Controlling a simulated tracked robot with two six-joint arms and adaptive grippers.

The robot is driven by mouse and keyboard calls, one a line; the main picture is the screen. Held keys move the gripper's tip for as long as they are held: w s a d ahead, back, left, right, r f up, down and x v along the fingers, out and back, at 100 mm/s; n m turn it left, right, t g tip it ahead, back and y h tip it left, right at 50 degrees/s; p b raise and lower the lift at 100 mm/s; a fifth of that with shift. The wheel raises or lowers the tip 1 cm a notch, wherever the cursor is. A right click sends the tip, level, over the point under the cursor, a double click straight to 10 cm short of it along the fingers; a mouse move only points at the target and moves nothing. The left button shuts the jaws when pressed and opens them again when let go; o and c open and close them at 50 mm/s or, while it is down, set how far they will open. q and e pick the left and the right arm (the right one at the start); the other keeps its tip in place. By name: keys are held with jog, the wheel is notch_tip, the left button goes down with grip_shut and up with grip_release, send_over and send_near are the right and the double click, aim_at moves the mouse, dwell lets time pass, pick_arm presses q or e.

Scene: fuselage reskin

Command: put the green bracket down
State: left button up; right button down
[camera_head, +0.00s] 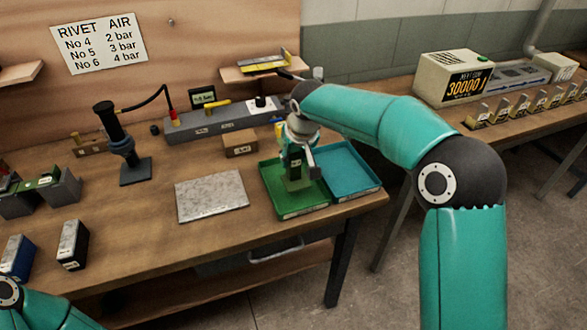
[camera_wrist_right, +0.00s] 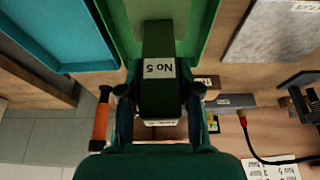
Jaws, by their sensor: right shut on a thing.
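The green bracket (camera_wrist_right: 160,100), a dark green block with a white "No 5" label, is between the fingers of my right gripper (camera_wrist_right: 160,90) in the right wrist view. The gripper is shut on it. In the head view my right gripper (camera_head: 298,170) points down over the green tray (camera_head: 290,210), with the bracket low within the tray's outline. I cannot tell whether the bracket touches the tray floor. Of my left arm only a part shows at the lower left; its gripper is out of view.
A teal tray (camera_head: 350,172) stands right beside the green tray. A grey speckled plate (camera_head: 211,196) lies to its left. A small brown box (camera_head: 240,145) and a long grey unit (camera_head: 215,122) are behind. A black stand (camera_head: 130,160) and several blocks are farther left.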

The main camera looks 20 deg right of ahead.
aim_at(294, 168)
jog(key=shift+f, duration=1.85)
jog(key=c, duration=0.8)
grip_release()
jog(key=v, duration=1.2)
jog(key=shift+b, duration=0.35)
jog(key=shift+a, duration=0.1)
